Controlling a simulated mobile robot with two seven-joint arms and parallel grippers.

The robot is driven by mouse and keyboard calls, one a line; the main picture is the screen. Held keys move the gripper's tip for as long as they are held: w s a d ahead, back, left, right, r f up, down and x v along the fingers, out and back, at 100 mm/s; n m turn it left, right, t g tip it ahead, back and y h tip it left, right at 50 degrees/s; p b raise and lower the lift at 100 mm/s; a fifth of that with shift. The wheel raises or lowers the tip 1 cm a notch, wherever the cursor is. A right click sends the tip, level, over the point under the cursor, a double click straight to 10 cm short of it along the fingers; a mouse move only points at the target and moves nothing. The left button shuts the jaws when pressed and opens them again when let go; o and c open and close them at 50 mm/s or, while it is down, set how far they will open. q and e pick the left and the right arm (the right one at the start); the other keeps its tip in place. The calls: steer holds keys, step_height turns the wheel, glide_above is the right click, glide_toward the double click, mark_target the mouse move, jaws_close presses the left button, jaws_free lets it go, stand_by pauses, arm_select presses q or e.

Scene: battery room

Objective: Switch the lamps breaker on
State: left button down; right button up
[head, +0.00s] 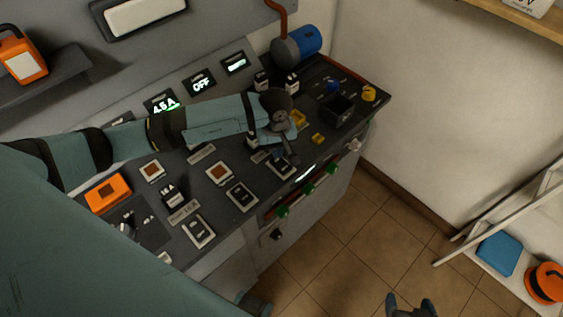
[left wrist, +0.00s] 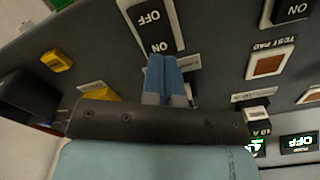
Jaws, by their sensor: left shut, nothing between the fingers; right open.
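A rocker breaker (left wrist: 152,22) marked OFF and ON sits in a white frame in the left wrist view. My left gripper (left wrist: 166,58) is shut and empty, its blue fingertips at the ON end; I cannot tell whether they touch it. In the head view the left gripper (head: 290,158) points down at this breaker (head: 282,168), partly covering it. Similar breakers (head: 241,196) and (head: 199,231) stand in the same row. I cannot read which label names the lamps. My right gripper (head: 412,305) is open and empty at the bottom edge, away from the panel.
Displays behind my arm read 4.5 A (head: 162,104) and OFF (head: 201,85). Brown test pads (head: 218,173), a black open box (head: 339,108) and yellow pieces (head: 369,93) are on the panel. Green knobs (head: 309,188) line its front.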

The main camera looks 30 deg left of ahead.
arm_select(q)
steer(key=shift+f+b, duration=1.3)
steer(key=shift+f, duration=0.1)
stand_by(1.1)
steer(key=shift+r, duration=0.15)
steer(key=shift+r+p, duration=0.4)
steer(key=shift+r, duration=0.25)
steer(key=shift+r+p, duration=1.1)
steer(key=shift+r, duration=1.65)
